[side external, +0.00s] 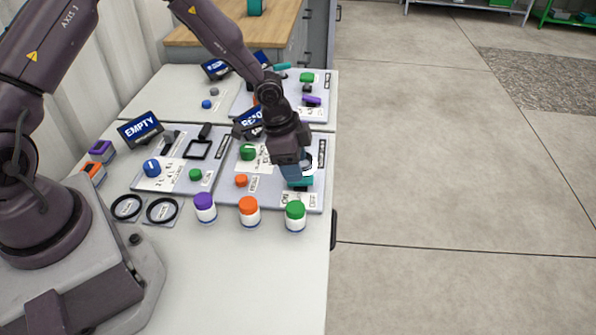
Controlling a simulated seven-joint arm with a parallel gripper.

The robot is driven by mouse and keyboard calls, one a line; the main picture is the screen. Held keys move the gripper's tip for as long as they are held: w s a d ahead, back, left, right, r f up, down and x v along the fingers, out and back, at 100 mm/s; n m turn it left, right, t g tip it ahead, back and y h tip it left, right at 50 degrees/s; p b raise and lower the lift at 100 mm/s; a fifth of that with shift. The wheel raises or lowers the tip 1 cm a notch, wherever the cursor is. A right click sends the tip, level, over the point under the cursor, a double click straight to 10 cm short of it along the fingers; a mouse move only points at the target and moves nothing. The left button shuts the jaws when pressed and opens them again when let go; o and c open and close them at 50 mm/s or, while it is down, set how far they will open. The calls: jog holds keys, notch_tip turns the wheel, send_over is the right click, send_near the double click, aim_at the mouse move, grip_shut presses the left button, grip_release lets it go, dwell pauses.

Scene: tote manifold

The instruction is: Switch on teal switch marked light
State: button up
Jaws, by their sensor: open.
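A teal switch (306,181) sits on the right part of the nearer grey panel (229,194), partly hidden by my gripper. A white label lies just in front of it, its print too small to read. My gripper (296,172) points down over the switch, with its jaws open and nothing seen between them. I cannot tell whether its fingertips touch the switch. The switch's on or off position cannot be made out.
A green knob (248,152) and an orange button (241,180) are left of my gripper. Purple, orange and green-capped jars (295,216) stand in front of the panel. A sign reading EMPTY (140,129) stands at the left.

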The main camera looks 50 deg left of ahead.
jog(key=v, duration=0.9)
jog(key=shift+r, duration=0.3)
jog(key=s+a+r+n+g+y, duration=0.1)
jog(key=s+a+r+n, duration=0.15)
jog(key=s, duration=0.25)
jog(key=s+a+r+n+g+y, duration=0.1)
jog(key=s+r+n+y, duration=0.15)
jog(key=s, duration=0.25)
jog(key=s+d+r+n+t, duration=0.1)
jog(key=s+r+n+t, duration=0.1)
jog(key=s+r, duration=0.3)
jog(key=s+d+r+n+t+h, duration=0.1)
jog(key=s+d+r+n+t, duration=0.1)
jog(key=s+r, duration=0.4)
notch_tip(320, 180, up, 4)
jog(key=shift+r+t, duration=0.1)
jog(key=shift+t, duration=0.6)
